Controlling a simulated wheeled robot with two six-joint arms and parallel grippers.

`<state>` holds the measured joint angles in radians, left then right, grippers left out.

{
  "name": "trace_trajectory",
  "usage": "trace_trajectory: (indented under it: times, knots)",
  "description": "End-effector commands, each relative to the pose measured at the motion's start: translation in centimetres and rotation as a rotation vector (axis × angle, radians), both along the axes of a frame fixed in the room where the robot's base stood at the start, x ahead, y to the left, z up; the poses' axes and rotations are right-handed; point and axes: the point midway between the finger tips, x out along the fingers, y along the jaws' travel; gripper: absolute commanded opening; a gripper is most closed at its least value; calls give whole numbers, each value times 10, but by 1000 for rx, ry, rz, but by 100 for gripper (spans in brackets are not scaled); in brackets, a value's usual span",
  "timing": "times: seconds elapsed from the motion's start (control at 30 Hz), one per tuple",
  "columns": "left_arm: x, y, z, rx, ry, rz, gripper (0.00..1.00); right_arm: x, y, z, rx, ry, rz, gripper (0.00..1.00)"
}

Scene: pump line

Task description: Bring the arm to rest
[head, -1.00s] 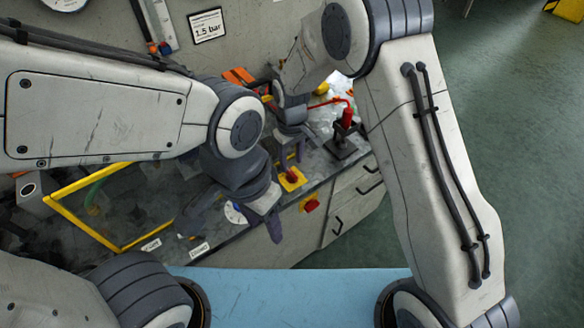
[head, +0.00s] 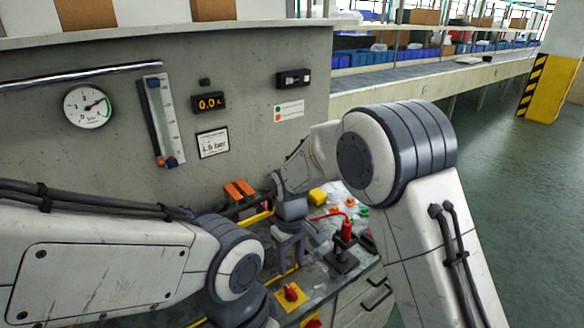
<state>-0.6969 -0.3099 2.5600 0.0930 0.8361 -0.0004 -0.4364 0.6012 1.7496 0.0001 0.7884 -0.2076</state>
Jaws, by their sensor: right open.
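My right arm (head: 425,230) comes in from the right and bends down over the bench. My right gripper (head: 290,262) points down with its fingers apart and nothing seen between them. In the picture it shows just above a red knob on a yellow plate (head: 291,295); I cannot tell the gap. My left arm (head: 110,270) reaches in from the left, with its wrist joint (head: 238,270) at the lower middle. The left gripper is below the picture's edge.
A red lever device (head: 346,238) stands on the bench, right of the right gripper. Orange-handled parts (head: 240,190) lie behind. The wall panel holds a round gauge (head: 88,106), a tube gauge (head: 163,118) and a display (head: 209,103). Green floor (head: 500,190) is clear at right.

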Motion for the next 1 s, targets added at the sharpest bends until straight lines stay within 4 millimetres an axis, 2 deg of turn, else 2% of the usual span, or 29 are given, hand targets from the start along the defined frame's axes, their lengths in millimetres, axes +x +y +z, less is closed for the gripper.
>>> trace_trajectory:
  times: [0.07,0.17,0.3,0.4,0.5,0.6,0.7,0.8,1.0]
  knots:
    - [0,0,0,0,0,0,50,-11,2,12,6,-4,3,50]
    - [0,0,0,0,0,0,50,-39,5,35,17,-9,2,50]
    - [0,0,0,0,0,0,50,-103,1,72,37,-11,3,50]
    - [0,0,0,0,0,0,50,-151,-8,90,54,-10,1,50]
    - [0,0,0,0,0,0,50,-195,-22,99,67,-7,-1,50]
    - [0,0,0,0,0,0,50,-229,-34,101,78,-4,-4,50]
    - [0,0,0,0,0,0,50,-252,-44,100,86,-1,-5,50]
    - [0,0,0,0,0,0,50,-263,-51,99,88,1,-6,50]
    - [0,0,0,0,0,0,50,-267,-52,98,88,4,-8,50]
